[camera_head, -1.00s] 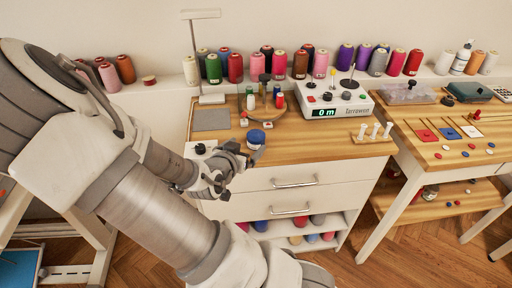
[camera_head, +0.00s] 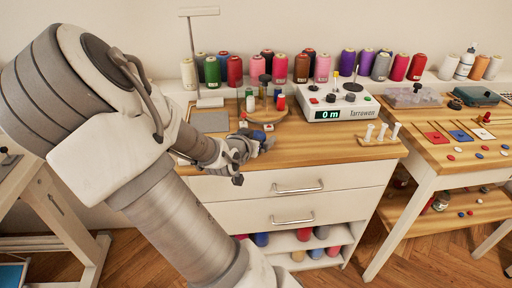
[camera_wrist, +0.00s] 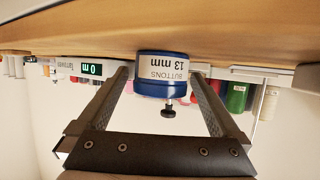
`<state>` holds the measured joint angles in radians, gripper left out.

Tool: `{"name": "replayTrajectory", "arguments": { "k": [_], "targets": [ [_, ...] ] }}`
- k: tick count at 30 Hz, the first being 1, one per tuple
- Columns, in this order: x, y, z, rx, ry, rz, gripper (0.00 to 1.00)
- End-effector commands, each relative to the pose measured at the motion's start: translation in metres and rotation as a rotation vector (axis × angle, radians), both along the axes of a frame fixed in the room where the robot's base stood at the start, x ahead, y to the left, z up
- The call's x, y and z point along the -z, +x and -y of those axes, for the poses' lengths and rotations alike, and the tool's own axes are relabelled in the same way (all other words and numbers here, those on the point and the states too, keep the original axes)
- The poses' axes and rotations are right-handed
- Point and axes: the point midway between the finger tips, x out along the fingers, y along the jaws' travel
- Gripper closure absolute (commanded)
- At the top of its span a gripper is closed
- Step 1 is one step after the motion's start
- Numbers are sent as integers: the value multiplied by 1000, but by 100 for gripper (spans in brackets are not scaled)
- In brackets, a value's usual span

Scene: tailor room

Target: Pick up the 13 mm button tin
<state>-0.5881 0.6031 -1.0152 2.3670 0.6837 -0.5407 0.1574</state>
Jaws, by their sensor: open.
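The 13 mm button tin is a short round blue tin with a white label reading "BUTTONS 13 mm". In the wrist view the tin (camera_wrist: 163,87) appears upside down, standing on the wooden top, with a dark knob on its lid. My gripper (camera_head: 264,145) is open, at the front left of the sewing cabinet's top. Its two fingers reach along either side of the tin, with a gap visible near each. In the head view the tin (camera_head: 258,135) is mostly hidden behind the gripper.
A thread stand (camera_head: 265,110) with small spools is just behind the tin. A grey mat (camera_head: 209,122) lies to the left. A counter box (camera_head: 338,107) reading "0 m" and white pegs (camera_head: 381,134) are to the right. Thread cones line the back ledge.

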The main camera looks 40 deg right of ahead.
Motion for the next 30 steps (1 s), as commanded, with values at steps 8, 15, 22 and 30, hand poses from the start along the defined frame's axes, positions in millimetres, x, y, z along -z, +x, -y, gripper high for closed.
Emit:
{"name": "replayTrajectory", "arguments": {
  "k": [8, 15, 22, 30],
  "targets": [
    [10, 10, 17, 0, 0, 1, 0],
    [9, 11, 18, 0, 1, -1, 0],
    [9, 11, 18, 0, 0, 0, 36],
    [9, 11, 18, 0, 1, -1, 85]
  ]
}}
